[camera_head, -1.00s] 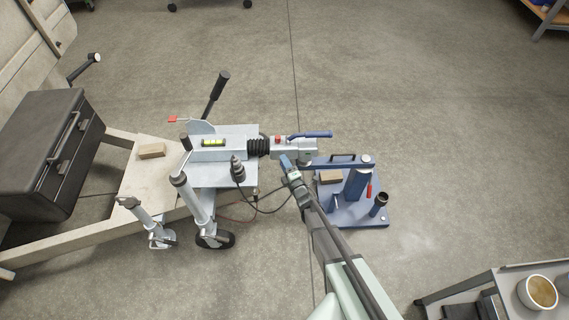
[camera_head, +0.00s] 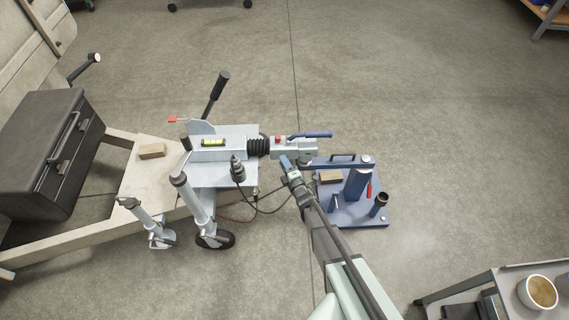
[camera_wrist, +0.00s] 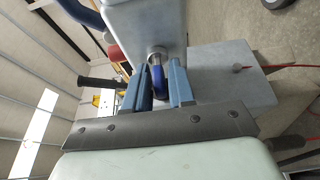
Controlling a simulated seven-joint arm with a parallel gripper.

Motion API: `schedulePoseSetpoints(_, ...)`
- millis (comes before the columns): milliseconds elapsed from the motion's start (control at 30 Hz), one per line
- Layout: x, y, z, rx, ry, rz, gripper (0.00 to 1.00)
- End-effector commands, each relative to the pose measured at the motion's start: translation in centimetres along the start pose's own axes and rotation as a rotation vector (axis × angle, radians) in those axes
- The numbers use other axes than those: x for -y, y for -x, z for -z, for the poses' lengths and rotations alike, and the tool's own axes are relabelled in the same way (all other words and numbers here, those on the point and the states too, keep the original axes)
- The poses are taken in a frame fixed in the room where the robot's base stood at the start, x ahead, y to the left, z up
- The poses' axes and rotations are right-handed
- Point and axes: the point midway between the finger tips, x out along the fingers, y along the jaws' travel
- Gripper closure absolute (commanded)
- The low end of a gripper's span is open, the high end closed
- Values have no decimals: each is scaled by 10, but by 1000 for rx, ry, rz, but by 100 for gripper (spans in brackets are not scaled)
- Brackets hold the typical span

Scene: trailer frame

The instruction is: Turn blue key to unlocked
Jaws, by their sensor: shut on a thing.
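The blue key (camera_wrist: 156,76) shows in the wrist view, set in a round silver lock on the side of the grey coupling head (camera_wrist: 155,25). My gripper (camera_wrist: 160,84) has its two blue-grey fingers on either side of the key and is shut on it. In the head view my gripper (camera_head: 286,163) is at the near side of the coupling head (camera_head: 290,149), and the key is hidden there. The lock's marks cannot be read, so the key's exact turn is unclear.
A blue-handled lever (camera_head: 310,134) lies on top of the coupling. A blue stand (camera_head: 350,212) with a wooden block and a red-handled tool is close on the right. A cable (camera_head: 262,209) hangs on the left. Floor beyond is clear.

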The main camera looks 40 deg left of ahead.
Motion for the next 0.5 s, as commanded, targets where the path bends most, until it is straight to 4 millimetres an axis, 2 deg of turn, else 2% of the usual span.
schedulePoseSetpoints(267,1,0,0,1,-106,-44,100)
schedulePoseSetpoints(500,2,0,0,1,-293,-121,100)
